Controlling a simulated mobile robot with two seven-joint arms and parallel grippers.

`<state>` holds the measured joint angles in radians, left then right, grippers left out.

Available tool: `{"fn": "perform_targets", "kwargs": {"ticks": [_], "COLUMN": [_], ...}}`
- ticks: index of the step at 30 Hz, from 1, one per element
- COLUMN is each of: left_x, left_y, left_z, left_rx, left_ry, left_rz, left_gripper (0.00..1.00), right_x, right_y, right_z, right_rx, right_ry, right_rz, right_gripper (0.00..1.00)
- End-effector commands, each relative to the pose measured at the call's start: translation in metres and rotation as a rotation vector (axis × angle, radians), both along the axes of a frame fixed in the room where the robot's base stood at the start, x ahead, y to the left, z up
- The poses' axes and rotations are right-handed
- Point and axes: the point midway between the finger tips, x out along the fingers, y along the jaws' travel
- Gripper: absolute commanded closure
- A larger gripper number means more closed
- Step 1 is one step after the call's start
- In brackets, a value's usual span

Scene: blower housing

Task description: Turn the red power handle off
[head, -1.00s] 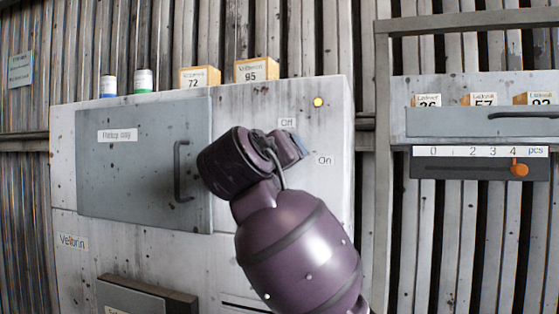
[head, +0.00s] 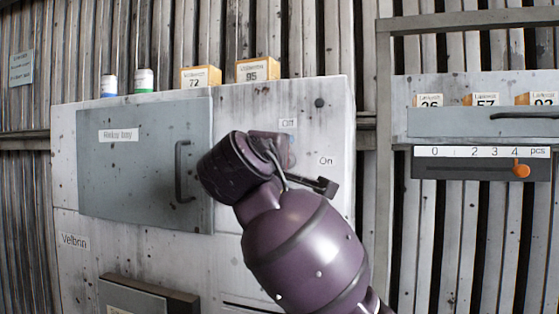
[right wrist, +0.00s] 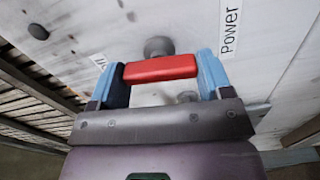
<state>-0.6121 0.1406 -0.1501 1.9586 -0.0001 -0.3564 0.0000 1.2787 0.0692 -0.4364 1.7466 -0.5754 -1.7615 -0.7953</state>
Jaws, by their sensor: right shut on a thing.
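The red power handle (right wrist: 150,70) shows in the right wrist view as a short red bar on a round grey mount on the white panel. My right gripper (right wrist: 163,74) has its two blue fingers at the bar's ends and is shut on it. A "Power" label (right wrist: 230,28) is beside it. In the head view my purple right wrist hides the handle. The "Off" label (head: 288,123) is above the wrist and the "On" label (head: 326,161) is to its right. The round lamp (head: 319,103) on the panel is dark. My left gripper is not in view.
The white cabinet (head: 240,115) has a grey door (head: 140,165) with a dark bar handle (head: 181,171) left of my wrist. Two small jars and two orange boxes (head: 258,70) stand on top. A shelf unit with an orange-knobbed slider (head: 521,171) is at right.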

Motion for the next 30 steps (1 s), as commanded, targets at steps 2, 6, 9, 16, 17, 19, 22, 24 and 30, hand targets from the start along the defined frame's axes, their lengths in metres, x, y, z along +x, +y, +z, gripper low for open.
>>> {"fn": "perform_targets", "kwargs": {"ticks": [2,6,9,16,17,19,22,24,30], "left_x": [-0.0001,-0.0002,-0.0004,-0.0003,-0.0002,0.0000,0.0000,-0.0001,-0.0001], "left_y": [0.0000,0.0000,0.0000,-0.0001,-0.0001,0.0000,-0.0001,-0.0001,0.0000], "left_z": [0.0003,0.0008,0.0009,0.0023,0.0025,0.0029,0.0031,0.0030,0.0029], "left_rx": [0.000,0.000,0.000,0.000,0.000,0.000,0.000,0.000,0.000], "left_ry": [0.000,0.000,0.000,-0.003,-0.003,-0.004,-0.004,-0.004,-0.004], "left_rz": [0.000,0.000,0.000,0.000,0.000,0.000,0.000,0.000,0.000], "left_gripper": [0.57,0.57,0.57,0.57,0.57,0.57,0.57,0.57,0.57], "right_x": [0.0000,-0.0001,-0.0001,-0.0001,-0.0001,-0.0001,-0.0001,0.0000,-0.0001], "right_y": [0.0002,0.0003,0.0004,0.0005,0.0005,0.0005,0.0006,0.0006,0.0005], "right_z": [-0.0006,-0.0008,-0.0009,-0.0012,-0.0012,-0.0013,-0.0012,-0.0012,-0.0012], "right_rx": [-0.039,-0.089,-0.114,-0.136,-0.137,-0.137,-0.137,-0.137,-0.136], "right_ry": [0.014,0.030,0.038,0.045,0.045,0.045,0.045,0.045,0.045], "right_rz": [0.000,0.000,0.000,0.001,0.001,0.001,0.001,0.001,0.001], "right_gripper": [0.51,0.51,0.51,0.51,0.51,0.51,0.51,0.51,0.05]}}
